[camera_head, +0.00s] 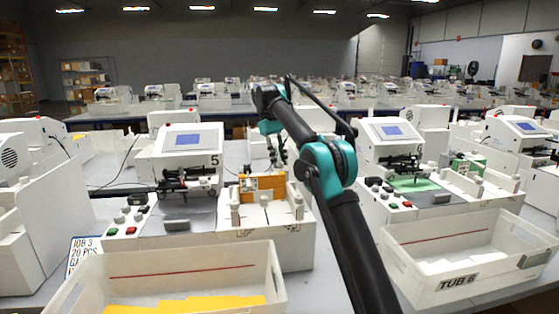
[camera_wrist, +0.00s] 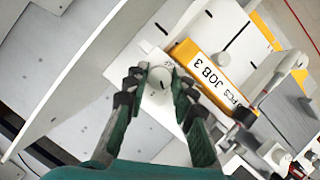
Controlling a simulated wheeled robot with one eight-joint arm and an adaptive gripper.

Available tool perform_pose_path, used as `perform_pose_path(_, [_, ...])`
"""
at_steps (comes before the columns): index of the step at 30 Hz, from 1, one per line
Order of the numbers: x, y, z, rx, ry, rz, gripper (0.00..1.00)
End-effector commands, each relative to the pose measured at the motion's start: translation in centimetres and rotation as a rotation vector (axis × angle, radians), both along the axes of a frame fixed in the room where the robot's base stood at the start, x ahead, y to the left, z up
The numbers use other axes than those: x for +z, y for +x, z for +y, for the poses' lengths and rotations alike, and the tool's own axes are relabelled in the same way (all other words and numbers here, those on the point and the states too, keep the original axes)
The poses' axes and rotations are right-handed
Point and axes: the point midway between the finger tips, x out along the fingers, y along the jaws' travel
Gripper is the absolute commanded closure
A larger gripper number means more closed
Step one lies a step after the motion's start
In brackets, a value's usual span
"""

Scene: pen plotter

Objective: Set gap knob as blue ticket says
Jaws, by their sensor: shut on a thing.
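The round white knob (camera_wrist: 159,77) sits between my gripper's dark fingers in the wrist view. My gripper (camera_wrist: 158,90) is shut on it from both sides; the knob's small markings are too blurred to read. In the head view my gripper (camera_head: 278,160) reaches down behind the orange stack beside machine 5, and the knob is hidden there.
Machine 5 (camera_head: 187,150) stands left of my arm and machine 6 (camera_head: 397,141) right of it. A yellow block labelled "JOB 3" (camera_wrist: 207,66) lies close beside the knob. Tubs (camera_head: 200,262) line the front, one marked "TUB 6" (camera_head: 458,283).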

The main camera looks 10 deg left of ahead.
Motion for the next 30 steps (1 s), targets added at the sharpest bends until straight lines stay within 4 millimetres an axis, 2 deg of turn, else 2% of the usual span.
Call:
perform_pose_path(10, [0.00, -0.03, 0.06, 0.130, -0.001, -0.003, 1.00])
perform_pose_path(26, [-0.02, -0.02, 0.08, 0.150, 0.001, -0.002, 1.00])
perform_pose_path(27, [-0.02, -0.02, 0.08, 0.150, 0.001, -0.002, 0.70])
perform_pose_path(30, [-0.02, -0.03, 0.07, 0.150, 0.000, -0.001, 0.58])
